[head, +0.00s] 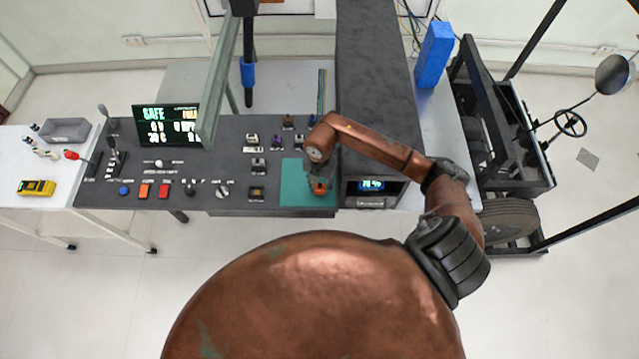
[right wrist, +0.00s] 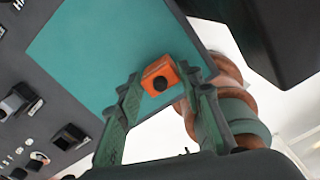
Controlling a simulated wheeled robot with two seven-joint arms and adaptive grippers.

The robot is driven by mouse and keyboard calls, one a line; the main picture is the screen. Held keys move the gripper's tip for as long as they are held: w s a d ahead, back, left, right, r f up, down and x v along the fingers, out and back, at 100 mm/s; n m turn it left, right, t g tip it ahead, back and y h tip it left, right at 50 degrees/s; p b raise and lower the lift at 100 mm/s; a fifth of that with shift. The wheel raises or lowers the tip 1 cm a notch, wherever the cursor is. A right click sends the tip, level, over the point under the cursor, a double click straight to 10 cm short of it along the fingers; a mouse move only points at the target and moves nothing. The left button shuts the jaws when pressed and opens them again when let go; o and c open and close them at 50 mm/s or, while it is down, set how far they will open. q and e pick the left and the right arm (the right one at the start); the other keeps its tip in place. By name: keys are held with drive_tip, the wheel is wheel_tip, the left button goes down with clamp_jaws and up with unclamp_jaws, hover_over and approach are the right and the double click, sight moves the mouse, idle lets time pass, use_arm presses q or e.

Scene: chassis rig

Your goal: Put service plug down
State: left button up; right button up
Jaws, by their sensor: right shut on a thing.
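The service plug is an orange block with a round black knob; it is at the teal mat's front right in the head view (head: 320,188). It also shows between the fingertips in the right wrist view (right wrist: 158,75). My right gripper (head: 317,180) reaches down from above and is shut on the plug. The teal mat (head: 292,183) lies on the dark console top below it. I cannot tell whether the plug touches the mat. My left gripper is not in view.
The dark console (head: 230,200) carries buttons, knobs and small sockets left of the mat. A screen reading SAFE (head: 168,125) stands at its back. A small display box (head: 370,190) stands right of the mat. A blue block (head: 434,55) stands farther back. The mat's left part is clear.

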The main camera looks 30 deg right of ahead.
sight(320, 185)
drive_tip(key=shift+f, duration=0.1)
drive_tip(key=o, duration=1.2)
drive_tip(key=shift+c, duration=0.2)
wheel_tip(320, 185, up, 12)
drive_tip(key=b, duration=0.1)
